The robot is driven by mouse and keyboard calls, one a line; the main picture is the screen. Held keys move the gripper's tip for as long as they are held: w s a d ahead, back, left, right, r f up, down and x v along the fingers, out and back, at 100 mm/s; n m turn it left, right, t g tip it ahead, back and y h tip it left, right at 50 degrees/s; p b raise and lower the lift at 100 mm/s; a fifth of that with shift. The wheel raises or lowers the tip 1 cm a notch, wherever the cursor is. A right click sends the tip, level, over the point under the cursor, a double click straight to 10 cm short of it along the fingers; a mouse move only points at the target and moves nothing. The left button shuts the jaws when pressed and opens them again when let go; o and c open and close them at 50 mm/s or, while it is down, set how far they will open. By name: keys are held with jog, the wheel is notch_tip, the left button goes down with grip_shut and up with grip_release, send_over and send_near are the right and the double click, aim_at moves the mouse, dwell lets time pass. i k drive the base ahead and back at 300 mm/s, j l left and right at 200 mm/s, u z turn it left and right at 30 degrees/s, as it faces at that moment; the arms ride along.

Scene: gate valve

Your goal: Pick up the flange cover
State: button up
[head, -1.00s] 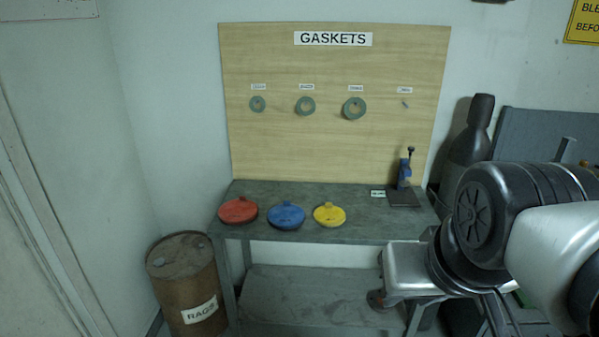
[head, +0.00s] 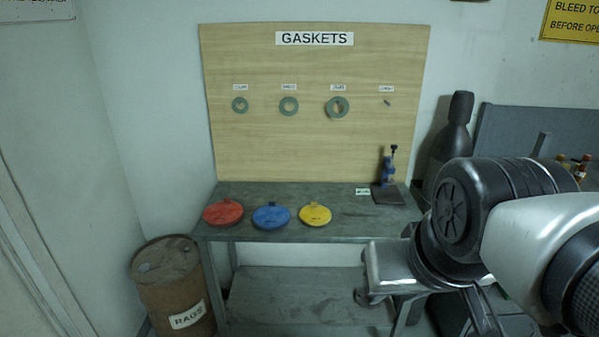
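Three round flange covers with raised handles lie in a row on the grey workbench (head: 340,225). They are a red cover (head: 223,214) at the left, a blue cover (head: 271,216) in the middle and a yellow cover (head: 314,215) at the right. My arm reaches in from the right edge, with a silver part and a small dark piece near its end, where my gripper (head: 364,296) seems to be. This end shows low and to the right of the covers, apart from them. No fingers show clearly, so its opening cannot be told.
A rusty drum (head: 175,287) labelled RAGS stands left of the bench. A small blue tool on a dark base (head: 388,180) stands at the bench's right end. Behind is a wooden gasket board (head: 315,150). A dark cylinder (head: 452,145) stands to the right. The lower shelf (head: 295,292) looks clear.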

aim_at(313, 215)
jog(key=i+j, duration=0.15)
jog(key=i, duration=0.45)
jog(key=i+j, duration=0.15)
jog(key=i, duration=0.4)
jog(key=i+j+z, duration=0.1)
jog(key=i, duration=0.5)
